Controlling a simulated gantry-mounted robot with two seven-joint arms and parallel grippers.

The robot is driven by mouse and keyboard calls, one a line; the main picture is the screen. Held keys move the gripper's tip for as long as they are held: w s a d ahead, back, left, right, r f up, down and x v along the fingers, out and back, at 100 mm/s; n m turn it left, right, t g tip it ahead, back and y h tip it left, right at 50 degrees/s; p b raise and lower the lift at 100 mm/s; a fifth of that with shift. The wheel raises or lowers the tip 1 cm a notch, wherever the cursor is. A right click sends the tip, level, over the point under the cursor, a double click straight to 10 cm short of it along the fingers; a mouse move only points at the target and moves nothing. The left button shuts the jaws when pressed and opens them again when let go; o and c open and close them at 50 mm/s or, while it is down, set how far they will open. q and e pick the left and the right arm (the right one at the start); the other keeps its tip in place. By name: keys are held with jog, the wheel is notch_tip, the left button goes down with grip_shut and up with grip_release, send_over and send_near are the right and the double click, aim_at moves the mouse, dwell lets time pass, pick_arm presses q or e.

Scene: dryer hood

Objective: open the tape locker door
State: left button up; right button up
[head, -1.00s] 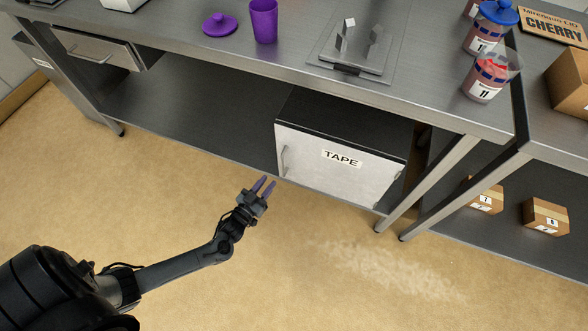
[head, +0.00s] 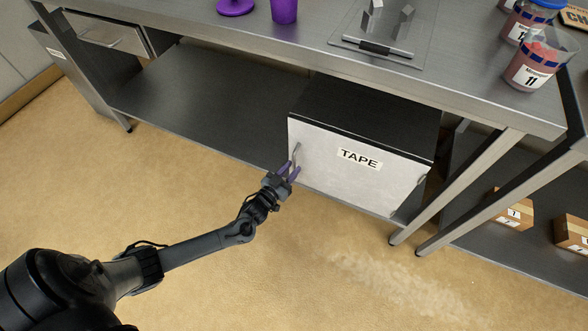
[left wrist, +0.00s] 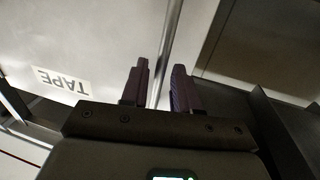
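The tape locker (head: 365,120) stands on the lower shelf under the steel bench, with a black top and a white door (head: 345,180) labelled TAPE. The door looks closed. A vertical bar handle (head: 297,158) is near the door's left edge; it also shows in the left wrist view (left wrist: 170,45). My left gripper (head: 291,170) is open at the lower part of the handle, its purple fingers apart. In the left wrist view the handle bar runs between the two fingertips (left wrist: 160,82); I cannot tell whether they touch it. My right gripper is not in view.
The steel bench top (head: 230,35) overhangs the locker. A bench leg (head: 460,185) slants down right of it. The lower shelf (head: 200,100) left of the locker is empty. Small boxes (head: 513,210) sit on the shelf at right. The floor (head: 200,200) in front is clear.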

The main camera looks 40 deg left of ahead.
pick_arm(q)
jog(key=shift+w+a+b, duration=0.1)
jog(key=shift+w+b, duration=0.2)
jog(key=shift+w, duration=0.65)
jog(key=shift+c, duration=0.3)
grip_shut()
